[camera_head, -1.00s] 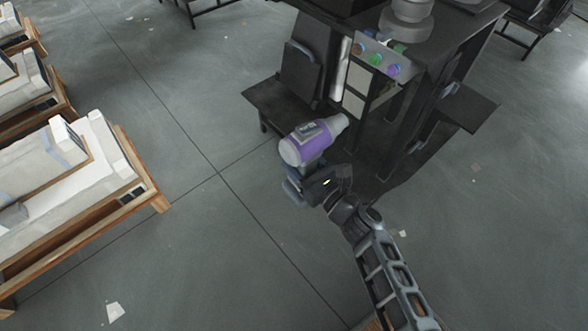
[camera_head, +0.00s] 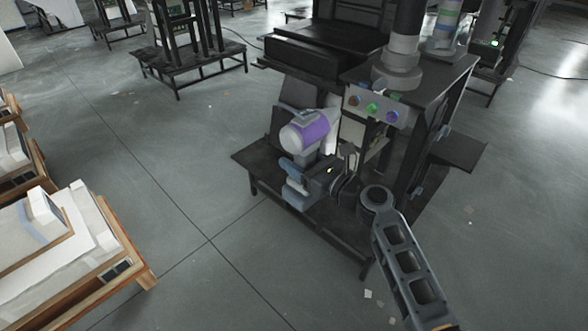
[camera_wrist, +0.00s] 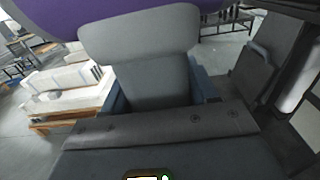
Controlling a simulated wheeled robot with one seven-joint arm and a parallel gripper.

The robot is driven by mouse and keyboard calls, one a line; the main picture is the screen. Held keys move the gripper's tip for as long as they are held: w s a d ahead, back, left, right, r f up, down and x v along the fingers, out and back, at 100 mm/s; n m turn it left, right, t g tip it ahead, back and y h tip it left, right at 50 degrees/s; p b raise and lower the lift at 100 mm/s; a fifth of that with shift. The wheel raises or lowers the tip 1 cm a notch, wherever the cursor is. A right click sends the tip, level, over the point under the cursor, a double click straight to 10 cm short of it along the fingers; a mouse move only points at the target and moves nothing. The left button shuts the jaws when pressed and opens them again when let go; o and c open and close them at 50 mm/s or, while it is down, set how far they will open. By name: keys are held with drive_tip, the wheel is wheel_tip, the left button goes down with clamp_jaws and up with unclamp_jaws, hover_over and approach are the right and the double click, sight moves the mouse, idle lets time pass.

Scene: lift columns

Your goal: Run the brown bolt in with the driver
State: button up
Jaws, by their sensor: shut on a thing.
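The driver (camera_head: 313,130) is purple and pale grey, and my gripper (camera_head: 306,181) is shut on its handle. In the wrist view the driver's grey handle (camera_wrist: 150,80) runs down between the blue jaws, with its purple body across the top. In the head view the driver's front end points right, toward the column. The brown bolt (camera_head: 355,100) is the leftmost of three on a grey panel (camera_head: 368,115), beside a green bolt (camera_head: 373,107) and a violet-blue one (camera_head: 392,116). The driver looks apart from the brown bolt; its tip is hard to make out.
The dark lift column stand (camera_head: 245,158) has low plates sticking out at left and right. A grey cylinder (camera_head: 398,72) stands above the panel. Wooden benches with white blocks (camera_head: 75,250) are at the left. The floor between is clear.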

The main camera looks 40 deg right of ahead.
drive_tip(key=d+b, duration=0.1)
drive_tip(key=d, duration=0.3)
drive_tip(key=shift+d, duration=0.15)
drive_tip(key=shift+w+d+r, duration=0.1)
drive_tip(key=shift+d, duration=0.7)
drive_tip(key=shift+d, duration=0.7)
idle(1.2)
drive_tip(key=shift+d+p, duration=0.65)
drive_tip(key=shift+p, duration=0.45)
idle(3.2)
